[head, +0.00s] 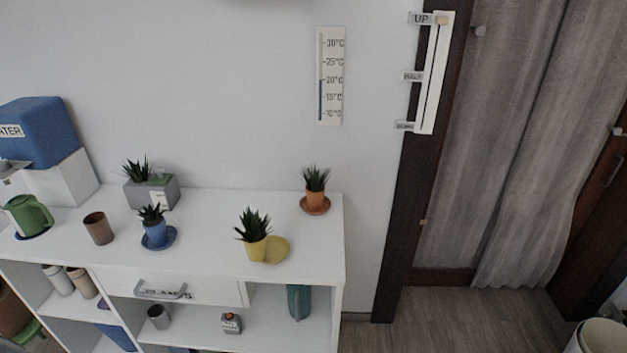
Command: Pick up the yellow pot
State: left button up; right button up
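The yellow pot (256,249) stands upright on the white shelf desk's top (205,258), towards its front right. A dark green spiky plant (253,225) grows in it. A yellow saucer (277,250) lies at its right; the pot seems to stand beside the saucer or over its left edge, I cannot tell which. Neither of my grippers shows in the head view.
A blue pot (155,233) on a blue saucer stands left, and an orange pot (315,198) on its saucer at the back right. A brown cup (98,229), green kettle (27,215) and grey box (163,194) are further left. The desktop between the blue and yellow pots is clear.

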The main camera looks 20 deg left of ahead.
aim_at(253, 236)
jog(key=u, duration=0.45)
jog(key=l+u, duration=0.1)
jog(key=u, duration=0.25)
jog(key=i+l+u, duration=0.15)
jog(key=u, duration=0.2)
jog(key=l+u, duration=0.1)
jog(key=u, duration=0.2)
